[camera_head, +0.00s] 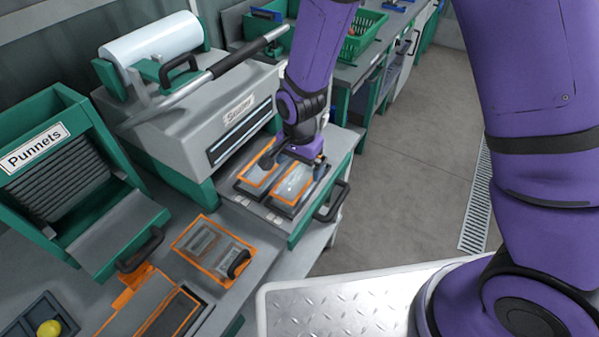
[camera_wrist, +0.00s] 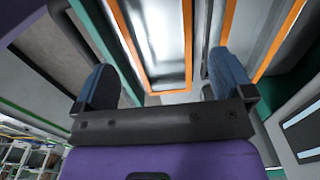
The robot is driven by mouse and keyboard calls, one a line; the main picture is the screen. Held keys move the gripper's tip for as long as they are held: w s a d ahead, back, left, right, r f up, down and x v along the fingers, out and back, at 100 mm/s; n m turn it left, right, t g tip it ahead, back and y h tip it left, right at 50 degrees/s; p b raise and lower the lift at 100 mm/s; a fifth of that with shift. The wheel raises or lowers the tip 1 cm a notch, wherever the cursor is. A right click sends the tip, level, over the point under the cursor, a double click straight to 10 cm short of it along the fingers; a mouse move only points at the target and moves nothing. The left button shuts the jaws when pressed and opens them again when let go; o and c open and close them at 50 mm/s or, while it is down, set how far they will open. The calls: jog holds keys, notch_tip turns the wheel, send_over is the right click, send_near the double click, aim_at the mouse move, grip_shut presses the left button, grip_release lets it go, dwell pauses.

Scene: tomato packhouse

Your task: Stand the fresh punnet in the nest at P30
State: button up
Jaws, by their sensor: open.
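My gripper (camera_head: 297,158) is over the pulled-out drawer of the sealer. In the wrist view its two blue fingers (camera_wrist: 163,82) are apart, with nothing held between them. Below is an orange-rimmed nest (camera_head: 283,201) with a pale, shiny, clear-looking thing (camera_head: 293,182) in it, which looks like the punnet. It shows in the wrist view (camera_wrist: 160,35) as a bright surface inside the orange rim, ahead of the fingertips. A second orange-rimmed nest (camera_head: 246,182) lies beside it to the left, partly hidden by my gripper. No P30 marking is readable.
The sealer (camera_head: 225,125) stands behind the drawer, with a long lever and a film roll (camera_head: 150,42). A green Punnets dispenser (camera_head: 75,190) is at left. An orange-edged plate with a black handle (camera_head: 238,263) lies in front. A green crate (camera_head: 362,38) stands behind. The floor at right is clear.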

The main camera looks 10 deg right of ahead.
jog(key=s+d+r+n+t, duration=0.1)
jog(key=d+r, duration=0.4)
jog(key=r, duration=0.4)
jog(key=s+d+r+n+t+y, duration=0.15)
jog(key=d+r, duration=0.25)
jog(key=r, duration=0.5)
jog(key=s+d+r+n+h, duration=0.1)
jog(key=d+r, duration=0.4)
jog(key=r, duration=0.4)
jog(key=s+d+r+n+t, duration=0.1)
jog(key=s+d+r+n, duration=0.1)
jog(key=s+d+r, duration=0.2)
jog(key=s+d+r+n+t, duration=0.1)
jog(key=s+d+r, duration=0.3)
jog(key=s, duration=0.7)
jog(key=d+n, duration=0.1)
jog(key=d, duration=0.1)
jog(key=shift+d+r+t, duration=0.3)
jog(key=shift+r+t, duration=0.05)
jog(key=shift+c, duration=0.5)
